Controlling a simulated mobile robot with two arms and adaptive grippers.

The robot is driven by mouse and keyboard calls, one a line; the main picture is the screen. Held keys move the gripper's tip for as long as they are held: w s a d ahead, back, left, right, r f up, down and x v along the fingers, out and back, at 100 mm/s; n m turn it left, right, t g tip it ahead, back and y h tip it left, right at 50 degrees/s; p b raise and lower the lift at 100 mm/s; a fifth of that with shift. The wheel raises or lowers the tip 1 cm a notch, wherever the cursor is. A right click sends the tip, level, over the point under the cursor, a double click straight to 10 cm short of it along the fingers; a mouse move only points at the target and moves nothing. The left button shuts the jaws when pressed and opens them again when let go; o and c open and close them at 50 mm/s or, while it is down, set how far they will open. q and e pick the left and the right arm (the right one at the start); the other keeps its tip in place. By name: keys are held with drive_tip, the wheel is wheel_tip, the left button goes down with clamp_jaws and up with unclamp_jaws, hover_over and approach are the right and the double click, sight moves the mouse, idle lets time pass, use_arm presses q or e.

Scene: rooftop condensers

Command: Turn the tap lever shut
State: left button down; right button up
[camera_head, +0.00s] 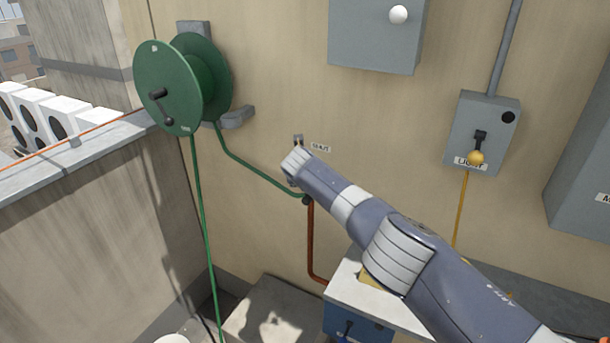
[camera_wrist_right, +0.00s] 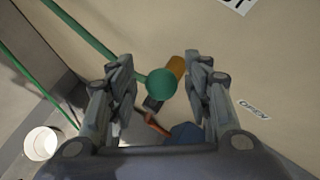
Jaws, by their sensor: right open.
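The tap shows in the right wrist view as a brass-coloured body (camera_wrist_right: 176,67) with a round green knob (camera_wrist_right: 161,83), which looks like the end of its lever. My right gripper (camera_wrist_right: 158,65) is open, with one finger on each side of the green knob. I see a gap on both sides and cannot tell if either finger touches. In the head view my right arm reaches in from the lower right to the wall and hides the tap and most of the gripper. A SHUT label (camera_head: 320,148) is beside the wrist; an OPEN label (camera_wrist_right: 253,110) shows in the wrist view. My left gripper is out of view.
A green hose reel (camera_head: 183,82) hangs on the wall at left, its hose running toward the tap. A copper pipe (camera_head: 311,240) drops below. A grey switch box (camera_head: 483,128) with a yellow pull knob (camera_head: 476,158) is at right. A white-topped blue cabinet (camera_head: 350,326) stands beneath my arm.

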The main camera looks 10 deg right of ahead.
drive_tip(key=shift+s+a+r, duration=0.15)
drive_tip(key=shift+s+r, duration=0.1)
drive_tip(key=shift+r, duration=0.1)
drive_tip(key=v, duration=1.1)
drive_tip(key=shift+s, duration=0.15)
drive_tip(key=shift+f, duration=0.2)
